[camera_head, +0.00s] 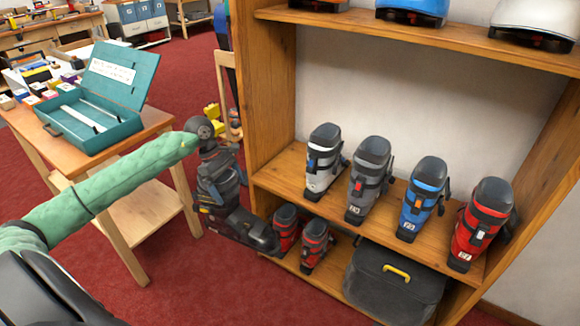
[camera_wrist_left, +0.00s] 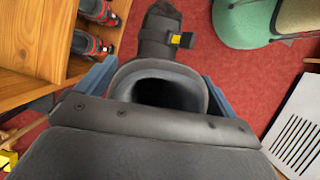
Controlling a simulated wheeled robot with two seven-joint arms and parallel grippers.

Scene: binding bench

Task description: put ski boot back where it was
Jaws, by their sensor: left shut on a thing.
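A dark grey-black ski boot (camera_head: 225,198) hangs upright in front of the left side of the wooden shelf unit, toe pointing right. My left gripper (camera_head: 215,150) is shut on its upper cuff. In the left wrist view, the blue fingers of the gripper (camera_wrist_left: 157,85) sit on either side of the boot's open top (camera_wrist_left: 170,88). On the middle shelf (camera_head: 290,165) stand a white-grey boot (camera_head: 323,162), a grey boot (camera_head: 370,180), a blue boot (camera_head: 423,198) and a red boot (camera_head: 482,224). My right gripper is out of view.
Two small red-black boots (camera_head: 314,246) and a dark case (camera_head: 395,282) with a yellow handle are on the bottom shelf, close to the held boot's toe. A wooden table (camera_head: 150,122) with an open teal case (camera_head: 95,130) stands left.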

